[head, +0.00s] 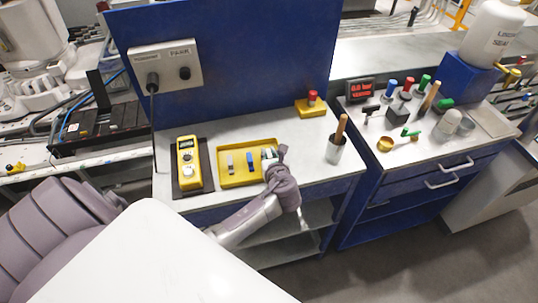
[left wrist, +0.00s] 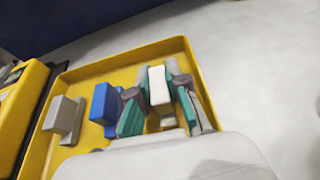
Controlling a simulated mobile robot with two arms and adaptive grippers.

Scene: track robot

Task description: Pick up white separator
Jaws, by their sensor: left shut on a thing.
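The white separator (left wrist: 158,86) stands in the yellow tray (left wrist: 62,84), between the teal fingers of my left gripper (left wrist: 157,97). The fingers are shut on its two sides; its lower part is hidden. In the head view my left gripper (head: 270,154) reaches into the right end of the yellow tray (head: 238,182), and the separator there is too small to make out well. A blue separator (left wrist: 104,104) stands just left of the fingers, and a grey one (left wrist: 64,115) farther left. My right gripper is not in view.
A yellow handheld device (head: 189,163) lies on a dark mat left of the tray. A metal cup with a wooden handle (head: 335,150) stands to the right. A yellow block with a red knob (head: 311,106) is behind. The bench between them is clear.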

